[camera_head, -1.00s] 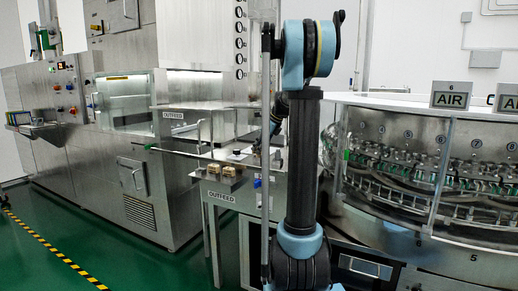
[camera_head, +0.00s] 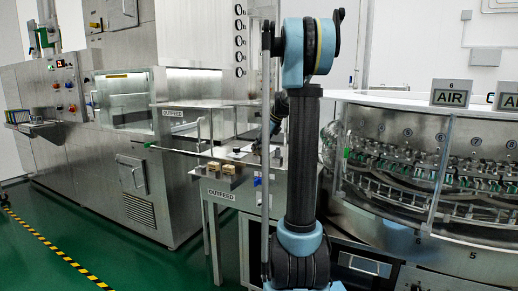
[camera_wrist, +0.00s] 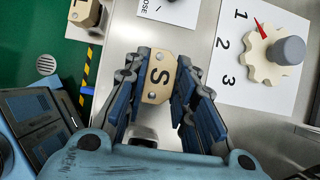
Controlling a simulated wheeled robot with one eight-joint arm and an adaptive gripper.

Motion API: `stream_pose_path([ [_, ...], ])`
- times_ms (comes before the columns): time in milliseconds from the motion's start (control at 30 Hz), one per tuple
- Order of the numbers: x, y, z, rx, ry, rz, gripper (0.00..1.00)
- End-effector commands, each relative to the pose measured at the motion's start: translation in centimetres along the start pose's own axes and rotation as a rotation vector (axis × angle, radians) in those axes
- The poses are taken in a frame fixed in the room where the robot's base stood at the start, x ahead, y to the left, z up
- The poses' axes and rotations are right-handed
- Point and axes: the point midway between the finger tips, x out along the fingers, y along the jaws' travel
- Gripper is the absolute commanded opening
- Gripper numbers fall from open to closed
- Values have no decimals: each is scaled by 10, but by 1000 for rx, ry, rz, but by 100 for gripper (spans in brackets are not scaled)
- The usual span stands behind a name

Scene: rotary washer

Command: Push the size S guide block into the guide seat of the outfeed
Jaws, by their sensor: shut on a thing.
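The size S guide block (camera_wrist: 160,79) is a tan piece with a black S and two grey screw heads, seen in the wrist view. My gripper (camera_wrist: 160,88) is shut on it, with one blue-and-black finger on either side. The block is over the pale metal surface (camera_wrist: 206,28). The guide seat cannot be made out in the wrist view. In the head view the outfeed table (camera_head: 222,205) has an OUTFEED label on its front. My gripper and the held block cannot be made out there, partly behind my own arm.
Tan blocks (camera_head: 222,170) stand on the outfeed table's left end. Another lettered block (camera_wrist: 86,12) shows at the wrist view's upper left. A dial with a grey knob (camera_wrist: 288,50) and red pointer near 1 is on the right. The washer (camera_head: 420,150) stands right of my arm.

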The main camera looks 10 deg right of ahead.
Motion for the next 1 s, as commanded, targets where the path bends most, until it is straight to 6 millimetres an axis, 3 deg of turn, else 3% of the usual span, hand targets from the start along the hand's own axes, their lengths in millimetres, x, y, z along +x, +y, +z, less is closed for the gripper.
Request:
stream_pose_path([
  [267,1,0,-1,0,0,0,0],
  [300,1,0,-1,0,0,0,29],
  [400,1,0,-1,0,0,0,48],
  [767,-1,0,-1,0,0,0,48],
  [1000,-28,0,-1,1,0,0,48],
])
